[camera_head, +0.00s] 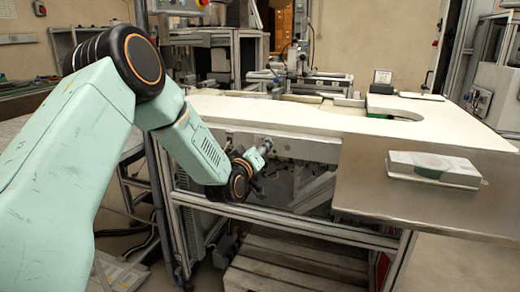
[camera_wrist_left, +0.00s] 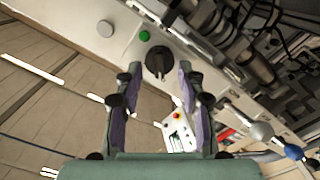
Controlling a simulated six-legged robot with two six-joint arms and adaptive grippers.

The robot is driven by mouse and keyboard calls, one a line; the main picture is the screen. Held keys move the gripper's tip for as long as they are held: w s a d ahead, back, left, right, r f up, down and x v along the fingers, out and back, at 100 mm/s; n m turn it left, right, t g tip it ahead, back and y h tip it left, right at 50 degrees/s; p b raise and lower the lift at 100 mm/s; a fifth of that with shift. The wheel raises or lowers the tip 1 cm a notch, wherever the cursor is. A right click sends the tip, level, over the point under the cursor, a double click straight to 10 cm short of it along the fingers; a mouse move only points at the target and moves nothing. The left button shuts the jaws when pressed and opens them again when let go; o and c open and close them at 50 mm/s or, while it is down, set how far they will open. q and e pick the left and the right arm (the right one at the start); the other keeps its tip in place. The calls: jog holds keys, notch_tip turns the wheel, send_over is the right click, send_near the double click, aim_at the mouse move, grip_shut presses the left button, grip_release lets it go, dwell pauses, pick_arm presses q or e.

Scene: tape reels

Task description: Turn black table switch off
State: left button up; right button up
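The black table switch (camera_wrist_left: 158,62) shows in the left wrist view as a round dark knob with a raised grip bar, on the pale front panel (camera_wrist_left: 118,45) of the table. My left gripper (camera_wrist_left: 160,72) is open, with one finger on each side of the knob in the picture. I cannot tell whether the fingertips touch it. In the head view, my left gripper (camera_head: 257,165) is at the table's front face below the white top, and the switch is hidden there. My right gripper is not in view.
A green button (camera_wrist_left: 144,36) and a grey round button (camera_wrist_left: 105,28) sit beside the switch. A small white control box (camera_wrist_left: 179,134) with a red button shows between the fingers. The white table top (camera_head: 300,115) overhangs the panel. A pallet (camera_head: 290,265) lies underneath.

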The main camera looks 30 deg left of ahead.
pick_arm(q)
jog(key=shift+o, duration=0.8)
jog(key=v, duration=1.2)
jog(key=s+d+f+m+g+h, duration=0.3)
jog(key=s+d+f+g, duration=0.25)
jog(key=f, duration=0.55)
jog(key=s+d+f+m+g+h, duration=0.2)
jog(key=s+d+f+g, duration=0.2)
jog(key=s+d+f, duration=0.45)
jog(key=s+d+f+m+g+p, duration=0.1)
jog(key=s+f+g, duration=0.3)
jog(key=s, duration=0.7)
jog(key=s+d+f+m+g+p, duration=0.1)
jog(key=s+f+m+g, duration=0.2)
jog(key=s+f, duration=0.6)
jog(key=s+g, duration=0.1)
jog(key=s, duration=0.2)
jog(key=shift+d+y, duration=0.2)
jog(key=shift+y, duration=0.1)
